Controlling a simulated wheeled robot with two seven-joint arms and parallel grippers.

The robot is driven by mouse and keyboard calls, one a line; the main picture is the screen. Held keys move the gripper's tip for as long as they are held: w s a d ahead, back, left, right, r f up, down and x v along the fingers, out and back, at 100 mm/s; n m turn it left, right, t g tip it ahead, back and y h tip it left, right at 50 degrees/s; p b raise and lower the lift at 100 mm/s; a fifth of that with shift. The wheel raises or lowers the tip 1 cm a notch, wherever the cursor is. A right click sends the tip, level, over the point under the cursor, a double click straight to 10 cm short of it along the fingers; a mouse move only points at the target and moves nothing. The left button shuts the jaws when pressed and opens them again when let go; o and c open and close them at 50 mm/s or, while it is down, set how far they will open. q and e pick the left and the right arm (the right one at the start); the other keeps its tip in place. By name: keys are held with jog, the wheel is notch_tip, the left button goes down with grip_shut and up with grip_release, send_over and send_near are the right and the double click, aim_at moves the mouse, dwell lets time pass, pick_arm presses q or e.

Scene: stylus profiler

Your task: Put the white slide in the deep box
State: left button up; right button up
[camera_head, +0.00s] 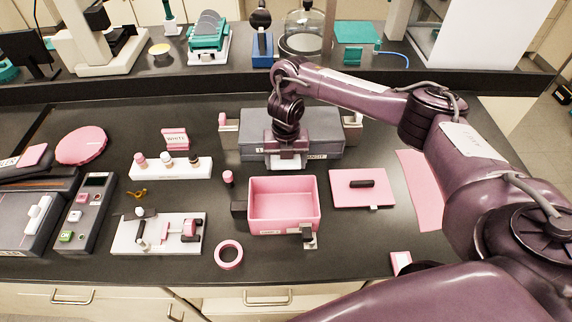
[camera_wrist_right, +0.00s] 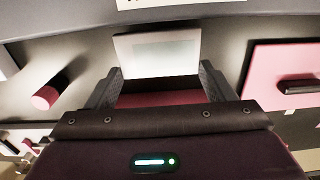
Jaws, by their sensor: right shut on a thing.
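My right gripper (camera_head: 285,160) is shut on the white slide (camera_wrist_right: 158,52), which sticks out flat past the two dark fingertips in the right wrist view. In the head view the slide shows as a pale piece (camera_head: 286,164) under the gripper. The gripper is behind the far edge of the deep box (camera_head: 270,226), an open pink box with an empty-looking inside. The slide is apart from the box's floor. My left gripper is not in view.
A grey unit (camera_head: 335,150) stands just behind the gripper. A pink lid (camera_head: 345,198) with a black handle lies right of the box.

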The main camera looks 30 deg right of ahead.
aim_at(286, 166)
notch_tip(286, 166, up, 16)
jog(key=p, duration=0.2)
jog(key=shift+p, duration=0.4)
jog(key=s+a+f+m+b, duration=0.2)
jog(key=m+b, duration=0.3)
jog(key=m, duration=1)
jog(key=s+a+f+m+b, duration=0.3)
jog(key=s+a+m+b, duration=0.2)
jog(key=m, duration=1)
jog(key=shift+s+a+f+m, duration=0.15)
jog(key=shift+f+m, duration=0.2)
jog(key=shift+m, duration=0.05)
